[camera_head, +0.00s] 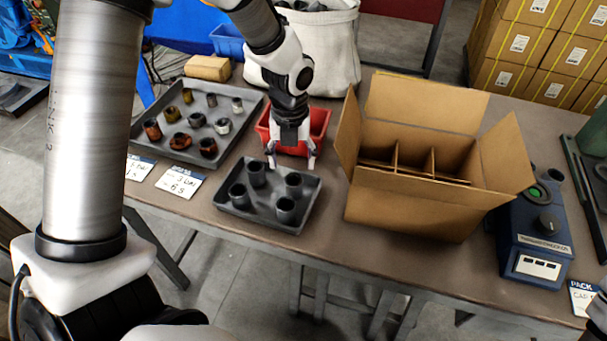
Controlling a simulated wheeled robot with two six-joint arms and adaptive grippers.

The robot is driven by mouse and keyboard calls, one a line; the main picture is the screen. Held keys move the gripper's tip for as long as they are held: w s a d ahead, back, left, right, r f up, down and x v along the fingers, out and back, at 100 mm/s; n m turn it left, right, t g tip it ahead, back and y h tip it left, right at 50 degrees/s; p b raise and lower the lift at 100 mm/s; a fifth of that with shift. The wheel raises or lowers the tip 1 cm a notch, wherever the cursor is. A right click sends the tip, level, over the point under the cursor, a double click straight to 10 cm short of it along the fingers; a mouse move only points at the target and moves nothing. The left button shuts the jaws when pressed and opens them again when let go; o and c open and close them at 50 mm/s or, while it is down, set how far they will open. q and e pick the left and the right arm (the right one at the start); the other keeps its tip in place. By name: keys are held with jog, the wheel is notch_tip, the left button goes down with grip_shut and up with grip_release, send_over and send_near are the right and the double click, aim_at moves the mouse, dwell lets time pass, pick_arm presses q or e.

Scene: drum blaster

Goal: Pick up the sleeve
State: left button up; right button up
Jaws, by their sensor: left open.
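A large grey tray (243,139) at left holds several short metal sleeves, some rusty brown and some plain grey, such as a rusty sleeve (152,130) and a grey sleeve (222,126). Which one is the task's sleeve I cannot tell. A smaller dark tray (266,213) in front holds several upright dark hollow cylinders (285,209). My left gripper (291,163) points down with its fingers apart, above the back right part of the small tray and in front of the red bin. I see nothing between its fingers.
A red bin (318,122) stands behind the small tray. An open cardboard box (410,212) with dividers stands to the right, its flaps spread. A blue device (537,240) is farther right. Label cards (180,182) lie at the table's front edge. A white sack (325,50) is behind.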

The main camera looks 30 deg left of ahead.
aim_at(293, 182)
pick_arm(q)
jog(key=f, duration=0.3)
jog(key=s+f, duration=0.1)
jog(key=f, duration=0.1)
jog(key=shift+d+f+b, duration=0.3)
jog(key=shift+d+b, duration=0.05)
jog(key=shift+d, duration=0.05)
jog(key=shift+w+f, duration=0.2)
jog(key=shift+f, duration=0.25)
jog(key=shift+s+r, duration=0.1)
jog(key=shift+s, duration=0.05)
jog(key=shift+c, duration=1.4)
grip_shut()
